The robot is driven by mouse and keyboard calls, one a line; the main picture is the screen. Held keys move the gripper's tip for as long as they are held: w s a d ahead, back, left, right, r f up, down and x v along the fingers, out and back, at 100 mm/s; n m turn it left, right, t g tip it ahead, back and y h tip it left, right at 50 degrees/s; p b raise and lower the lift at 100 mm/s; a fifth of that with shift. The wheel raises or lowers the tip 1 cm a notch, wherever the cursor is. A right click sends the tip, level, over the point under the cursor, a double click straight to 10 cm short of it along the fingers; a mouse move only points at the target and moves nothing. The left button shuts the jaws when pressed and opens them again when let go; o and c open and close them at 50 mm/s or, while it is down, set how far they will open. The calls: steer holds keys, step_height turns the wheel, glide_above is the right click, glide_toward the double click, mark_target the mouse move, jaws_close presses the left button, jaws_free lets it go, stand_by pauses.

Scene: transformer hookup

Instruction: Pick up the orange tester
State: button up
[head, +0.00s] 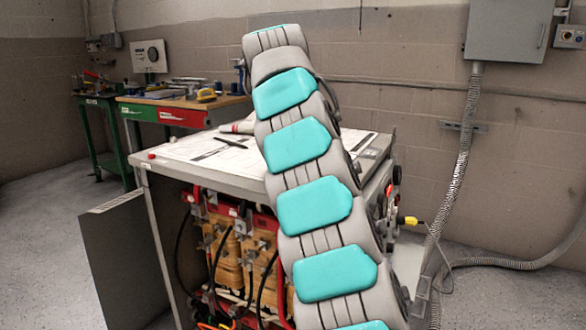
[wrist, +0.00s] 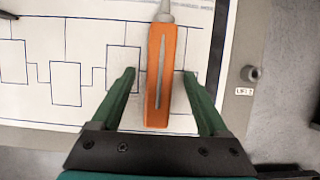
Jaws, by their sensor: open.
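The orange tester (wrist: 154,98) lies on a white sheet with a printed diagram (wrist: 75,35) in the wrist view. It has an orange body with a grey strip along its middle and a grey tip at the far end. My gripper (wrist: 160,74) is open, with its two green fingers on either side of the tester and a gap on both sides. The height of the fingers above the sheet is hard to tell. In the head view my arm hides the gripper, and I cannot make out the tester there.
The sheet lies on top of a grey cabinet (head: 152,168) with exposed wiring and an open door (head: 128,262). A dark pen-like object (head: 230,143) lies on the top. A small round knob (wrist: 251,73) is on the cabinet's right edge. A workbench (head: 185,102) stands behind left.

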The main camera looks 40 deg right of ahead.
steer(key=shift+d+f, duration=0.1)
steer(key=shift+f, duration=0.2)
jaws_close()
stand_by(0.5)
